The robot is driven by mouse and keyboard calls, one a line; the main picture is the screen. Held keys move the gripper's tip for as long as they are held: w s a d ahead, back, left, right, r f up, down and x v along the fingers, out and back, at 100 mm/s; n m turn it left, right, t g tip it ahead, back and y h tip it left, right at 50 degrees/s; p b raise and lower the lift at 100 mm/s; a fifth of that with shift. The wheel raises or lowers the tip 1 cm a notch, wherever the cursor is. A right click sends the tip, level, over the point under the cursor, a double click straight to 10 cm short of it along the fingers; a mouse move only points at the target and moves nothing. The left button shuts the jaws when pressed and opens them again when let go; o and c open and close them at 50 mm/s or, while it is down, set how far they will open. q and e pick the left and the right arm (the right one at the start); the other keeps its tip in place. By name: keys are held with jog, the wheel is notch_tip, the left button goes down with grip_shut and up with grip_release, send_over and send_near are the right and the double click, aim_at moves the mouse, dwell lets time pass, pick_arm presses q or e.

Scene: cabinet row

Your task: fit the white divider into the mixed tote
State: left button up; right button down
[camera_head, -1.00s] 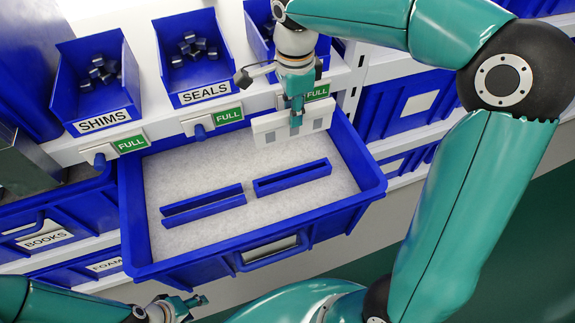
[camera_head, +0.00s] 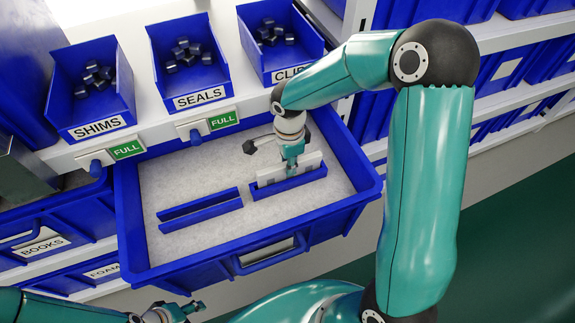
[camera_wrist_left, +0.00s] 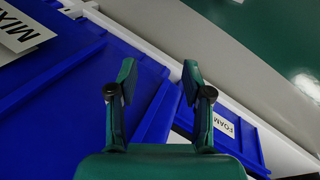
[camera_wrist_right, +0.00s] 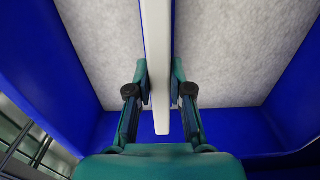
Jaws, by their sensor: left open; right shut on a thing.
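The mixed tote (camera_head: 131,235) is a blue open drawer with a pale speckled floor. Its front label, partly reading "MIX" (camera_wrist_left: 22,32), shows in the left wrist view. Two blue slotted holders stand inside, a left one (camera_head: 200,209) and a right one (camera_head: 290,187). My right gripper (camera_head: 291,168) is shut on the white divider (camera_head: 312,161), which also shows edge-on between its fingers (camera_wrist_right: 157,50). The divider stands upright along the right holder, its lower edge hidden by it; I cannot tell how deep it sits. My left gripper (camera_head: 190,307) is open and empty before the tote.
Blue bins labelled SHIMS (camera_head: 92,85), SEALS (camera_head: 190,60) and CLIPS, partly covered, stand on the shelf behind the tote. Green FULL tags (camera_head: 125,150) hang below. Drawers for books (camera_head: 40,245) and foam (camera_wrist_left: 224,124) are at the left.

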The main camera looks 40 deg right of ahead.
jog(key=shift+f, duration=0.75)
jog(key=shift+f, duration=0.15)
jog(key=c, duration=1.1)
grip_release()
jog(key=shift+o, duration=0.2)
jog(key=shift+r, duration=0.2)
jog(key=shift+r, duration=0.15)
notch_tip(320, 180, up, 12)
